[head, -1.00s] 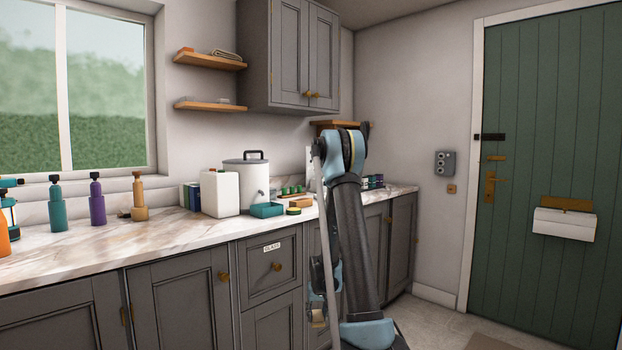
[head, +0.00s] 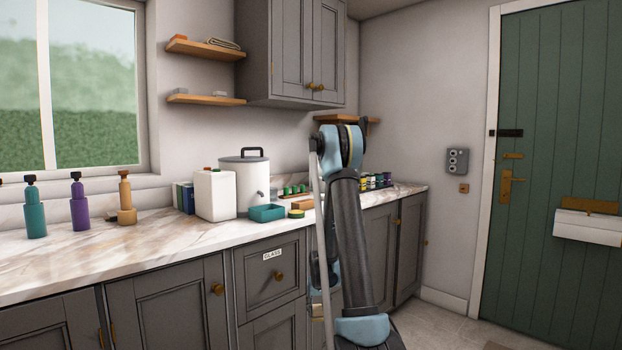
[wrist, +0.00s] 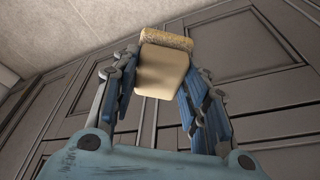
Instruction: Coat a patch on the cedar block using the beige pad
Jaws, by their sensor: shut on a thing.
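The beige pad (wrist: 163,70) is in the wrist view, a pale block with a rough tan layer along its far end. My gripper (wrist: 162,85) is shut on it, with blue fingers on its left and right sides. The pad is in front of the grey cupboard doors, clear of the counter. In the head view my arm stands before the counter and mostly hides the gripper low down. I cannot make out the cedar block for certain; part of the counter behind my arm is hidden.
The marble counter (head: 150,245) carries a white jug (head: 215,194), a white urn (head: 246,180), a teal tray (head: 267,212), several bottles at left and small jars (head: 377,181) at right. A drawer (head: 270,262) is shut. A green door (head: 555,130) stands at right.

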